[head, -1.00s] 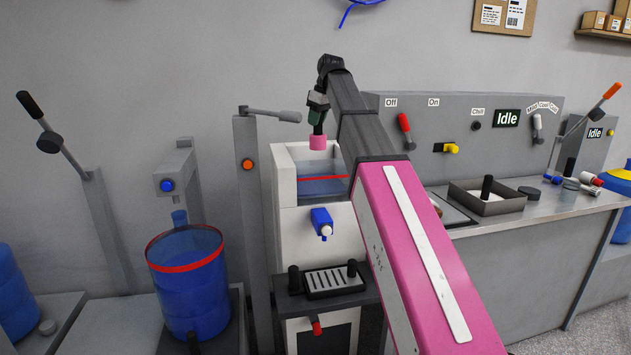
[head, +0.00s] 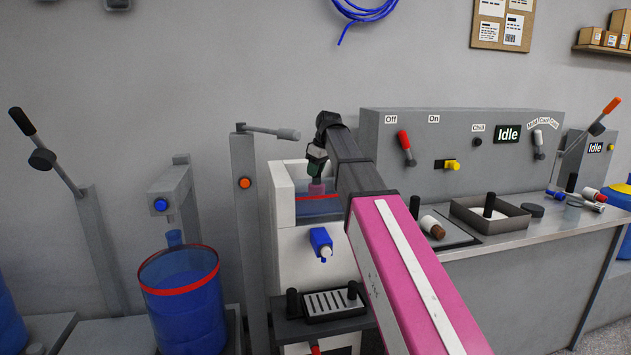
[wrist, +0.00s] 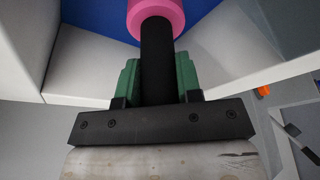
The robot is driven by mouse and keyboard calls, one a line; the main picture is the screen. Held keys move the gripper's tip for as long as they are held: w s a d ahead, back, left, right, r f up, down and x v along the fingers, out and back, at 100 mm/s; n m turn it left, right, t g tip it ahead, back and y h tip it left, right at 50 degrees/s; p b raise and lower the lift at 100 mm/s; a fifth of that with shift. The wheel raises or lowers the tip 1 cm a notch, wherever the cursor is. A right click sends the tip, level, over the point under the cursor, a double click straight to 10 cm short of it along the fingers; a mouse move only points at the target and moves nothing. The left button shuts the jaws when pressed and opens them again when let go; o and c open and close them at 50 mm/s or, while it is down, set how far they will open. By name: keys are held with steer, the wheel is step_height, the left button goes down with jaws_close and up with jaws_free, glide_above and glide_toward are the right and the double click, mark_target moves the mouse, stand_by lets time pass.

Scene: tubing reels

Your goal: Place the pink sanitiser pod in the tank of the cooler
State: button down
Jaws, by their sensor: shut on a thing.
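The pink sanitiser pod (head: 317,188) hangs below my gripper (head: 316,166) in the head view. It is just inside the open top of the white cooler (head: 282,207), near the red line of its tank (head: 310,210). In the wrist view my gripper (wrist: 158,82) has its green fingers shut on the pod's black stem, and the pink pod (wrist: 160,14) is at the stem's far end. White tank walls flank it, with blue behind. Whether the pod touches the water cannot be told.
A blue tap (head: 321,241) and a drip tray (head: 330,304) are on the cooler's front. A grey post (head: 244,190) with a lever stands close on the left. A blue drum (head: 185,310) is farther left; a bench with a control panel (head: 455,125) is on the right.

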steer(key=shift+f, duration=1.8)
steer(key=shift+f, duration=0.15)
steer(key=c, duration=0.8)
jaws_free()
steer(key=v, duration=1.2)
